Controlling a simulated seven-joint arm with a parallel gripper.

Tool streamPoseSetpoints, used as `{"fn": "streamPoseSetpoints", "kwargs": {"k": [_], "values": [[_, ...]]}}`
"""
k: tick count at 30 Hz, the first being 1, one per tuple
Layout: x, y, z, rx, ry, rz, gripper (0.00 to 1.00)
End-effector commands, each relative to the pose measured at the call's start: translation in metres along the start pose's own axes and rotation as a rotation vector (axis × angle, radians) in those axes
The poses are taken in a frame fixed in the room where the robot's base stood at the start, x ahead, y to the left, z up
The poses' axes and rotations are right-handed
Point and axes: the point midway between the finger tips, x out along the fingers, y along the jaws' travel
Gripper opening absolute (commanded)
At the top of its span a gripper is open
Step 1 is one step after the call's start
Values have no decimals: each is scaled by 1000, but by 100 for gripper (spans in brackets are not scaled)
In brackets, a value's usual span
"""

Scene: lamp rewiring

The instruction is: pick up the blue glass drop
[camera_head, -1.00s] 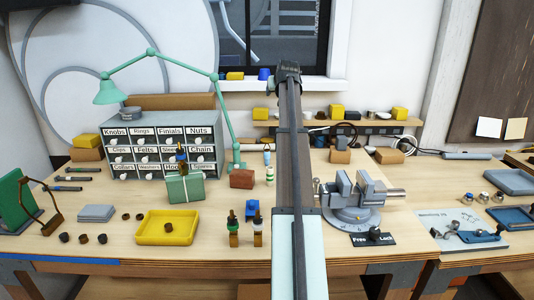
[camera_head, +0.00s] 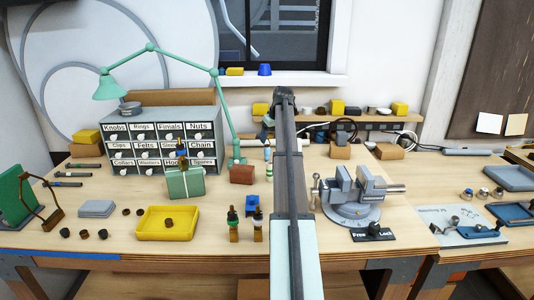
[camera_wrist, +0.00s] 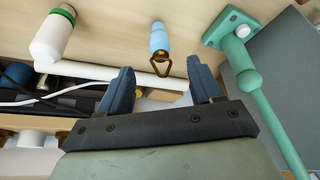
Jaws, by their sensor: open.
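The blue glass drop (camera_wrist: 160,38) is a small light-blue piece with a brass loop, seen in the wrist view ahead of my fingers and roughly midway between their lines. In the head view the drop (camera_head: 267,152) shows small near the back of the bench, just left of my arm. My gripper (camera_wrist: 163,78) is open and empty, its two dark fingers pointing toward the drop without reaching around it.
A white bottle with a green band (camera_wrist: 53,36) stands to one side of the drop in the wrist view. The teal lamp base (camera_wrist: 232,32) and its pole are close on the other side. A drawer cabinet (camera_head: 160,140) and a vise (camera_head: 350,195) flank my arm.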

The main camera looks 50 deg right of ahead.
Motion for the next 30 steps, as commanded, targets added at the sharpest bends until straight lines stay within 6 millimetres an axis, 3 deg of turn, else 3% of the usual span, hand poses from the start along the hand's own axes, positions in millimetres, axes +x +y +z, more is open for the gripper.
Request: {"fn": "streamPoseSetpoints", "kwargs": {"k": [4,14,23,30], "values": [[25,0,0,0,-1,-1,65],[45,0,-3,0,0,0,65],[82,0,-7,1,0,0,65],[87,0,-7,1,1,1,65]]}}
